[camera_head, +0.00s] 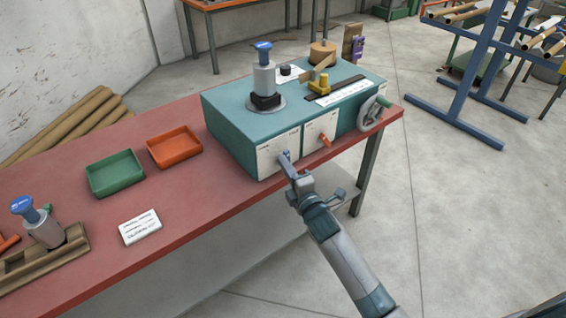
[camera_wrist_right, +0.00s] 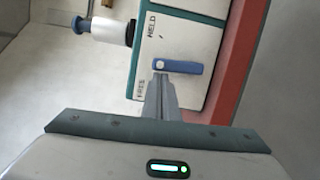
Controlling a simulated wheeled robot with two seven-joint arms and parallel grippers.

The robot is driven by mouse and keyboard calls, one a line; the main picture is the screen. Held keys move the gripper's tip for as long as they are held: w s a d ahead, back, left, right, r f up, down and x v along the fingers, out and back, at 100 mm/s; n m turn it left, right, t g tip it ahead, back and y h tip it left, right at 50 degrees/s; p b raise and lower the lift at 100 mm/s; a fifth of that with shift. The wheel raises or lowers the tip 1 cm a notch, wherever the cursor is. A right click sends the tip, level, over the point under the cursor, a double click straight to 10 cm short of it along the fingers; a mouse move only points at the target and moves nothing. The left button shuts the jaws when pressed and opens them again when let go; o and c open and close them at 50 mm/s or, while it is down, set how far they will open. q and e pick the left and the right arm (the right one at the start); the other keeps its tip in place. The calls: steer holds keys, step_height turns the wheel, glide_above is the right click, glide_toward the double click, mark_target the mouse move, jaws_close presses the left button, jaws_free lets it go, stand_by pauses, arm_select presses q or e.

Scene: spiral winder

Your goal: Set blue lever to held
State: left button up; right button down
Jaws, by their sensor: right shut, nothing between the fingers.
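The blue lever (camera_wrist_right: 182,68) is on a white panel (camera_wrist_right: 190,40) at the front of the teal machine. In the right wrist view, HELD and FREE are printed near the panel's left edge, HELD higher and FREE lower. The lever lies across the panel, its free end pointing right, away from both labels. In the head view the lever (camera_head: 284,158) is partly covered by my right gripper (camera_head: 292,172). The right gripper's fingers (camera_wrist_right: 160,88) are shut and empty, their tips close beside the lever's pivot end on the FREE side. I cannot tell whether they touch it. My left gripper is out of view.
The teal machine (camera_head: 225,130) stands on a red bench (camera_head: 200,205). An orange knob (camera_head: 325,140) and a handwheel (camera_head: 372,113) stick out from its front. A green tray (camera_head: 114,172), an orange tray (camera_head: 173,146) and a white card (camera_head: 141,227) lie left.

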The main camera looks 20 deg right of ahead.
steer(key=m+p, duration=0.1)
steer(key=d+r+m+p, duration=0.1)
steer(key=d+m+g+p, duration=0.1)
steer(key=p, duration=0.1)
steer(key=shift+w+r+m, duration=0.25)
steer(key=shift+w+m, duration=0.1)
steer(key=shift+m, duration=0.05)
steer(key=shift+w+d+f+m+g+p, duration=0.1)
steer(key=shift+w+d+m+g+p, duration=0.1)
steer(key=shift+d+m+p, duration=0.35)
steer(key=shift+w+d+f+m+g+p, duration=0.1)
steer(key=shift+w+d+m+g+p, duration=0.1)
steer(key=shift+d+m+p, duration=0.35)
